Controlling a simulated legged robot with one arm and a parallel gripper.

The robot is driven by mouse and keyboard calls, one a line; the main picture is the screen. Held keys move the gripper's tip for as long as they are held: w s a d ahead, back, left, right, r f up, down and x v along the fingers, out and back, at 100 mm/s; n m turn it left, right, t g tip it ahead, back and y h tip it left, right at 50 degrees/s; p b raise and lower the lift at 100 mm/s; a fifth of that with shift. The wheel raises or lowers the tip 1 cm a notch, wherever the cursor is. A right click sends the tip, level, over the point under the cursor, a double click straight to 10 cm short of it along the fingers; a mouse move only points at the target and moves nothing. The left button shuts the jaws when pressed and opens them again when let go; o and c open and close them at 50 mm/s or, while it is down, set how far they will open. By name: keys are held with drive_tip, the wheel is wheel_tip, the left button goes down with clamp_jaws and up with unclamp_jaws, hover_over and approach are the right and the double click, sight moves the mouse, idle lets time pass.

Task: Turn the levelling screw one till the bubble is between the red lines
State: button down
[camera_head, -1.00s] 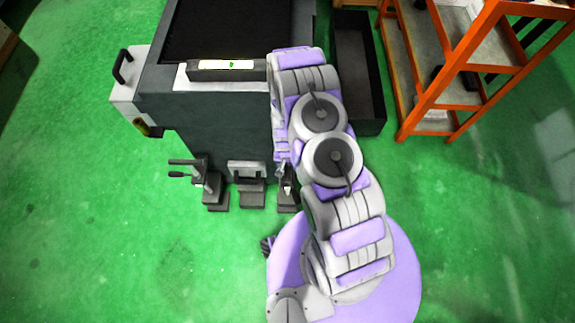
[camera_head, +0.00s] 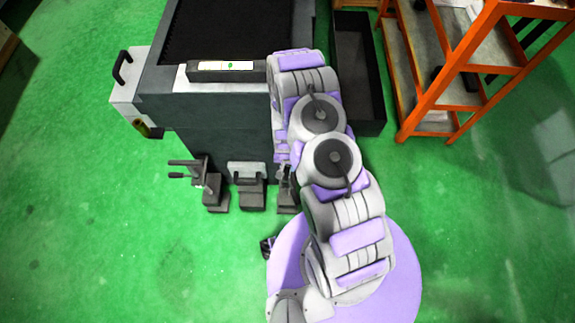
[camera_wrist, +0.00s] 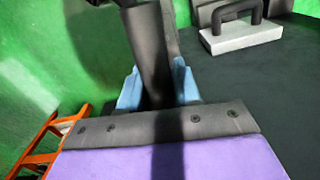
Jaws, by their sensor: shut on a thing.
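The spirit level (camera_head: 205,68) lies on the machine's front top edge in the head view. Its small green bubble (camera_head: 229,65) shows in the pale vial; the red lines are too small to make out. A levelling foot (camera_head: 286,203) stands at the machine's right front corner, partly hidden by my arm. In the wrist view, my gripper (camera_wrist: 157,86) has its blue fingers on both sides of a dark bar (camera_wrist: 147,48), the screw handle, and is shut on it. My gripper is hidden behind my arm in the head view.
Another levelling foot with a side handle (camera_head: 206,183) stands at the left front. A dark open bin (camera_head: 375,128) and an orange shelf (camera_head: 412,118) stand right. Green floor at left is clear.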

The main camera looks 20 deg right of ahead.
drive_tip(key=shift+m, duration=0.3)
drive_tip(key=m+p, duration=0.2)
drive_tip(key=m, duration=0.1)
drive_tip(key=shift+m, duration=0.3)
drive_tip(key=m, duration=0.5)
drive_tip(key=shift+w+p, duration=0.15)
drive_tip(key=shift+p, duration=0.2)
drive_tip(key=shift+m, duration=0.4)
drive_tip(key=c, duration=0.9)
unclamp_jaws()
drive_tip(key=shift+o, duration=0.2)
drive_tip(key=shift+r, duration=0.1)
wheel_tip(320, 180, up, 17)
drive_tip(key=p, duration=0.5)
